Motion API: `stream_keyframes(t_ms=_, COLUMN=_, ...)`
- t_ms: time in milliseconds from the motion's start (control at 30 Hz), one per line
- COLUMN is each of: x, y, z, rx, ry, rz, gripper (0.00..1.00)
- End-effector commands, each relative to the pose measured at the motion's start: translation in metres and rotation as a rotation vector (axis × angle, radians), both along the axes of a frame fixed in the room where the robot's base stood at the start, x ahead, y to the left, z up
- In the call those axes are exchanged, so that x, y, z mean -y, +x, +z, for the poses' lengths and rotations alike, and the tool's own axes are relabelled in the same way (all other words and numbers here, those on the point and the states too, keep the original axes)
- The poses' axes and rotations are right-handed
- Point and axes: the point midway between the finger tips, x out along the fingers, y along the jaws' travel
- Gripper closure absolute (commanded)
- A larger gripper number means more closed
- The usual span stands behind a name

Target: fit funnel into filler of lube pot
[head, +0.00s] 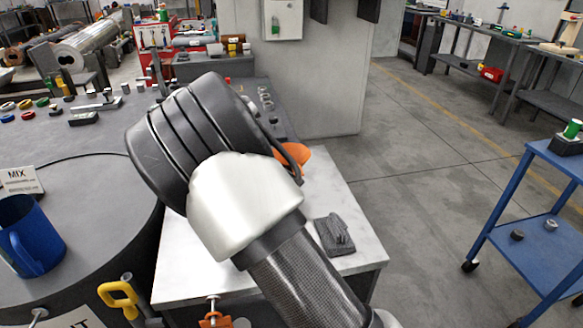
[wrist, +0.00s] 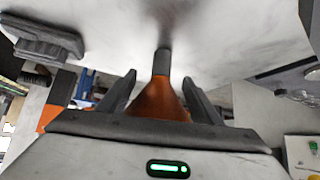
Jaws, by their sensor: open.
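The orange funnel (head: 293,155) shows in the head view only in part, by the far edge of the white table, behind my arm. In the wrist view the orange cone (wrist: 161,103) lies between the two fingers of my gripper (wrist: 158,88). A grey narrow stem (wrist: 162,62) runs from the cone's narrow end towards the white surface; I cannot tell whether it is all spout. My gripper is open, one finger on each side of the cone; contact is not clear. My arm hides the gripper in the head view. I cannot make out the lube pot or its filler.
A grey folded cloth-like thing (head: 334,235) lies on the white table (head: 185,262). At left, a large dark drum top (head: 100,200) carries a blue mug (head: 32,238) and a MIX sign (head: 20,180). A blue cart (head: 550,165) stands at right, with clear floor between.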

Motion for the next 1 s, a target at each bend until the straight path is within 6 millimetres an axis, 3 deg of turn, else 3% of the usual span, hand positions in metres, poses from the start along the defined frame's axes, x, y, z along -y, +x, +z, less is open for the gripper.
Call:
stream_keyframes(t_ms=100, x=0.0121, y=0.0061, z=-0.0152, rx=0.000, ry=-0.001, rz=-0.002, gripper=0.41)
stream_keyframes(t_ms=367, x=0.0149, y=0.0088, z=-0.0180, rx=0.001, ry=0.001, rz=0.000, gripper=0.41)
stream_keyframes(t_ms=700, x=0.0151, y=0.0088, z=-0.0175, rx=0.002, ry=0.000, rz=0.000, gripper=0.95)
stream_keyframes(t_ms=1000, x=0.0164, y=0.0095, z=-0.0157, rx=0.004, ry=-0.001, rz=-0.001, gripper=0.95)
